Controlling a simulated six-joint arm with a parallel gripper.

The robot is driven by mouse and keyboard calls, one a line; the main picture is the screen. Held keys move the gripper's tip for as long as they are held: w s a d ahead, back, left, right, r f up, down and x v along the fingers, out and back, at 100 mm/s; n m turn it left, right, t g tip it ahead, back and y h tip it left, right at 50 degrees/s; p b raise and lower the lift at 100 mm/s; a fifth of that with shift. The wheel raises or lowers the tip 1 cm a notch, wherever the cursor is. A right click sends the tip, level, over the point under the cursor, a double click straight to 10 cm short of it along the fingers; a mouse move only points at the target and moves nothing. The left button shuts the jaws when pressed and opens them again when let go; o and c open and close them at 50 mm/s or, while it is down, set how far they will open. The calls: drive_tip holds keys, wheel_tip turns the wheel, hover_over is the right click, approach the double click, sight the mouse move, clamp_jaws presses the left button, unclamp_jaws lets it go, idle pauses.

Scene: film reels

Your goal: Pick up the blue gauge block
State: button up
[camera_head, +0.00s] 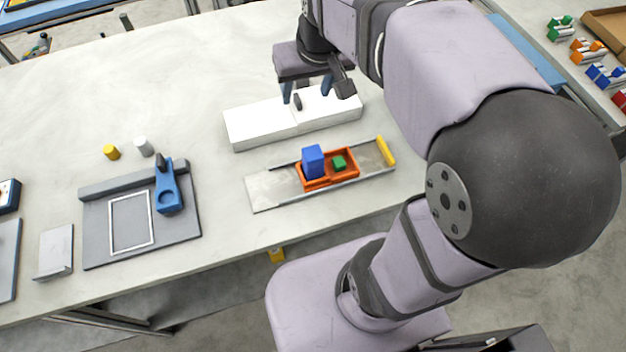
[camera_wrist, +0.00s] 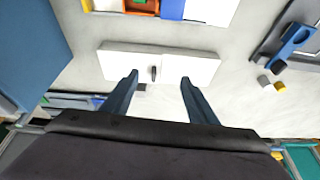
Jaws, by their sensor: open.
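The blue gauge block (camera_head: 313,161) stands upright in the left part of an orange tray (camera_head: 331,183), which sits on a grey metal slide plate (camera_head: 270,188). A small green block (camera_head: 339,162) is in the tray's right part. The blue block also shows at the top edge of the wrist view (camera_wrist: 172,9), partly cut off. My gripper (camera_head: 307,93) is open and empty above the white box (camera_head: 250,130), behind the tray and apart from the blue block. Its two fingers (camera_wrist: 158,88) are spread wide in the wrist view, with nothing between them.
A yellow bar (camera_head: 385,151) closes the plate's right end. The white box has a dark handle. The table's back left is clear.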

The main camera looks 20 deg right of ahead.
sight(319, 161)
drive_tip(key=w+d+f+t+b, duration=0.1)
drive_tip(key=w+f+t+b, duration=0.5)
drive_tip(key=b, duration=2.1)
drive_tip(key=s+f+t+b, duration=0.1)
drive_tip(key=s+b, duration=0.4)
drive_tip(key=b, duration=0.8)
drive_tip(key=s+f+t+b, duration=0.2)
drive_tip(key=s+b, duration=0.3)
drive_tip(key=b, duration=0.9)
drive_tip(key=s+a+f+t+b, duration=0.1)
drive_tip(key=s+t+b, duration=0.3)
drive_tip(key=b, duration=1)
drive_tip(key=shift+s+a+f, duration=0.1)
drive_tip(key=shift+s+f, duration=0.6)
drive_tip(key=shift+f, duration=0.05)
drive_tip(key=shift+s+a+f+n+t+b, duration=0.1)
drive_tip(key=shift+s+n+t+b, duration=0.2)
drive_tip(key=shift+s+b, duration=0.4)
drive_tip(key=shift+w, duration=1.1)
drive_tip(key=shift+w+a, duration=0.1)
drive_tip(key=shift+w, duration=0.05)
drive_tip(key=shift+w+a+r, duration=0.15)
drive_tip(key=shift+w, duration=1.1)
drive_tip(key=shift+w+a+r, duration=0.1)
drive_tip(key=shift+w+r, duration=0.05)
drive_tip(key=shift+w, duration=1.05)
